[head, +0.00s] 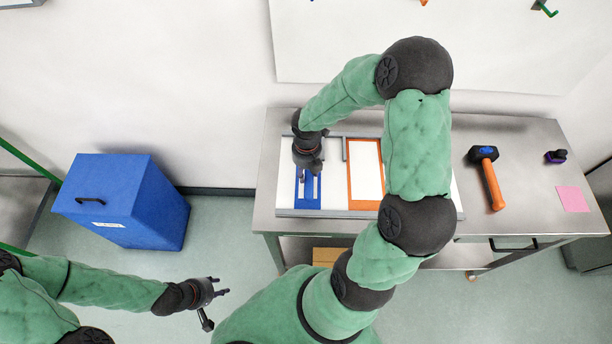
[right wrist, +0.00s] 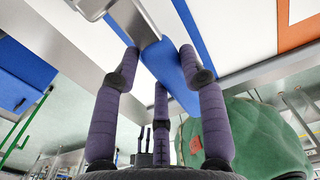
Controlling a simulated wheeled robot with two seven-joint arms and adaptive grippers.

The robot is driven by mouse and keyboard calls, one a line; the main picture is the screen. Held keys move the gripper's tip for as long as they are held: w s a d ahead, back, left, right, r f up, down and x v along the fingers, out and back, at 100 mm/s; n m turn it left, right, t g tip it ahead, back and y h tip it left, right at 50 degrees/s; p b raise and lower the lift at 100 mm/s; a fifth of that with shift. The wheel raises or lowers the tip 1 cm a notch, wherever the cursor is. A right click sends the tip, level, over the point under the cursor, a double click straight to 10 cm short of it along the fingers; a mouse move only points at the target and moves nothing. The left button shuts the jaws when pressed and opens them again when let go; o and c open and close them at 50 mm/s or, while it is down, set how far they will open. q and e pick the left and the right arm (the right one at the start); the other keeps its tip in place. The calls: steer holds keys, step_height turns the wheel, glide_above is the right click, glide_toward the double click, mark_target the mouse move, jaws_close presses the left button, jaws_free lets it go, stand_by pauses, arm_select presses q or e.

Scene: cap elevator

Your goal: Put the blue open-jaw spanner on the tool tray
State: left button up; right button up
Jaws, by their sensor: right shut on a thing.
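My right gripper (head: 308,172) is over the left part of the tool tray (head: 335,213), above its blue-outlined area (head: 308,205). In the right wrist view the right gripper (right wrist: 160,62) is shut on the blue open-jaw spanner (right wrist: 172,66). The spanner's blue handle is between the fingers, and its grey metal part extends toward the upper left. I cannot tell whether the spanner touches the tray. In the head view the spanner is mostly hidden by the gripper. My left gripper (head: 216,296) is open and empty, away from the table.
An orange-outlined area (head: 352,180) lies right of the blue one. A hammer (head: 490,180), a small purple-black object (head: 555,157) and a pink square (head: 572,199) are on the metal table (head: 530,140). A blue bin (head: 125,205) stands on the floor at left.

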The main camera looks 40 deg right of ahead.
mark_target(306, 171)
steer(key=shift+w+f+b, duration=0.2)
steer(key=shift+f+b, duration=0.25)
steer(key=shift+f, duration=1.3)
steer(key=shift+f, duration=0.1)
steer(key=o, duration=1.3)
step_height(306, 171, up, 12)
steer(key=p, duration=0.3)
steer(key=shift+a, duration=0.1)
